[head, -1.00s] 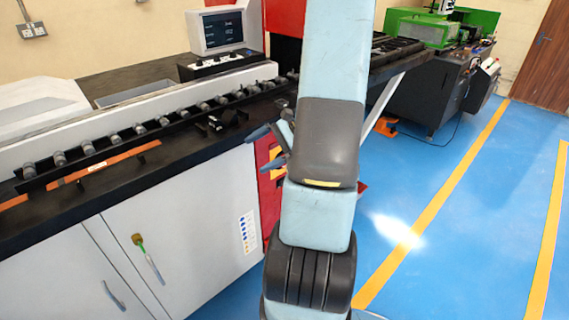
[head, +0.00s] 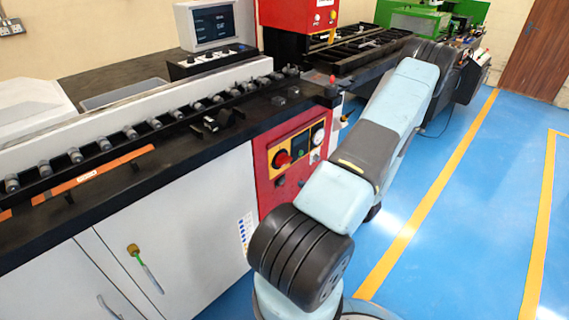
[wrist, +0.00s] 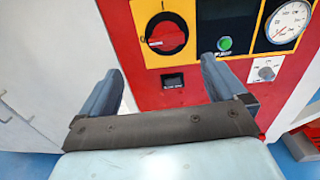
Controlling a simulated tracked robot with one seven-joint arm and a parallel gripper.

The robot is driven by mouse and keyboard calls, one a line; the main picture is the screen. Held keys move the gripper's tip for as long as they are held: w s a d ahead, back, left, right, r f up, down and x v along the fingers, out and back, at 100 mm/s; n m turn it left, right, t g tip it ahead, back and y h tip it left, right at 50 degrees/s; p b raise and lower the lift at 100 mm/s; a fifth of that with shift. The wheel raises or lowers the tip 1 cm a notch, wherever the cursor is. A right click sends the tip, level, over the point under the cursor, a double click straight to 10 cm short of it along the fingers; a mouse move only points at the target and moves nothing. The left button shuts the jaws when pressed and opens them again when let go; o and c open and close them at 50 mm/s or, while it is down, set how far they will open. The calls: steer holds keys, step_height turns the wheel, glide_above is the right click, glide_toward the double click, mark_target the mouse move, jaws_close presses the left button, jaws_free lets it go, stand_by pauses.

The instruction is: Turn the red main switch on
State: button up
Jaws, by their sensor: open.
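The red main switch (wrist: 166,33) is a round rotary knob with a black surround on a yellow plate, at the top centre-left of the wrist view. Its white pointer mark faces left, and a mark like "I" is above it on the plate. In the head view the switch (head: 282,159) sits at the left of the red panel. My gripper (wrist: 161,66) is open and empty, its two fingers apart below and to either side of the switch, not visibly touching it. In the head view my gripper is hidden.
Blue floor (head: 440,230) is clear at right.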

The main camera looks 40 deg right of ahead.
mark_target(287, 163)
steer(key=shift+m+h, duration=0.4)
steer(key=shift+h, duration=0.1)
steer(key=w, duration=0.9)
steer(key=w+f, duration=0.1)
steer(key=w, duration=0.3)
steer(key=shift+w+a, duration=0.15)
steer(key=shift+a, duration=0.1)
steer(key=c, duration=1.1)
